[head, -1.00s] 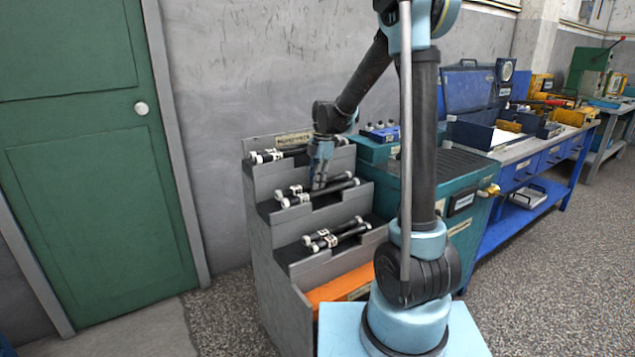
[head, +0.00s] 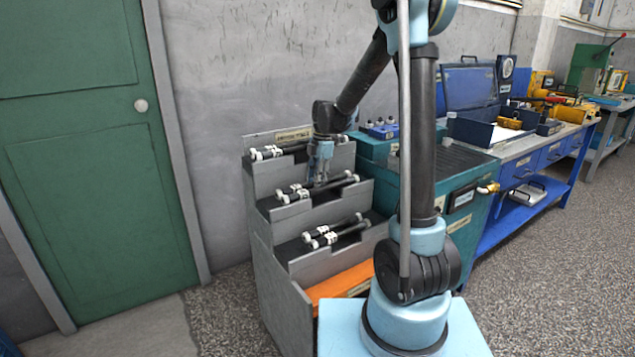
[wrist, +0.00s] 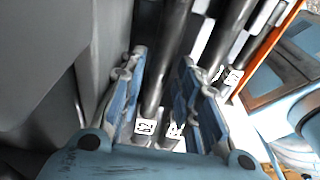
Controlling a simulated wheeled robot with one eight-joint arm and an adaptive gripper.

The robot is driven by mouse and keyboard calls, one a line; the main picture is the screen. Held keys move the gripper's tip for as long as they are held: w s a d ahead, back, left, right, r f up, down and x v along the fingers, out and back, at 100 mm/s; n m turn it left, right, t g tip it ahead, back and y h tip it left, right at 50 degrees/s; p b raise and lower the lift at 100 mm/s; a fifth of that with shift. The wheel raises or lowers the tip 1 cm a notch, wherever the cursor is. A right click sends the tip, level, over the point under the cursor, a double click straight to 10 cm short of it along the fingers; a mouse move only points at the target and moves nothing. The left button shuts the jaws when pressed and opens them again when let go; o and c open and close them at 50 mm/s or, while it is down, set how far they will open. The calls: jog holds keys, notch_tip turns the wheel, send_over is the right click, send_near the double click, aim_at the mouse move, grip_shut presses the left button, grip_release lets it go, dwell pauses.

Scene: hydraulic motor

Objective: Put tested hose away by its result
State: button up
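My gripper (head: 320,182) is at the second step from the top of a grey stepped rack (head: 282,263). Its two fingers are spread apart in the wrist view (wrist: 163,75). A black hose (wrist: 171,62) with a white label near its end runs between the fingers; whether they touch it I cannot tell. A second labelled end lies close beside it. Hoses with white ends lie on this step (head: 343,181), partly hidden by my gripper. More hoses lie on the top step (head: 268,154) and on the step below (head: 340,230).
An orange tray (head: 335,286) is at the bottom of the rack. A teal cabinet (head: 470,215) stands right of the rack, with a blue workbench (head: 520,178) beyond. A grey wall is behind; a green door (head: 95,190) is at the left. Floor left of the rack is clear.

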notch_tip(320, 180, up, 12)
jog(key=w+d, duration=0.1)
jog(key=shift+d, duration=0.25)
jog(key=shift+f, duration=0.1)
dwell(0.4)
jog(key=s+d+m+t, duration=0.2)
jog(key=s+d+m, duration=1.05)
jog(key=s, duration=0.45)
jog(key=s+d+f+m, duration=0.3)
jog(key=s+f+m, duration=0.3)
jog(key=s, duration=0.2)
jog(key=s+d+f+m+t+h, duration=0.1)
jog(key=s+d+f+m, duration=0.3)
jog(key=s+f+m, duration=0.2)
jog(key=shift+s+d+f, duration=0.2)
jog(key=shift+s+f, duration=0.25)
jog(key=shift+s, duration=0.45)
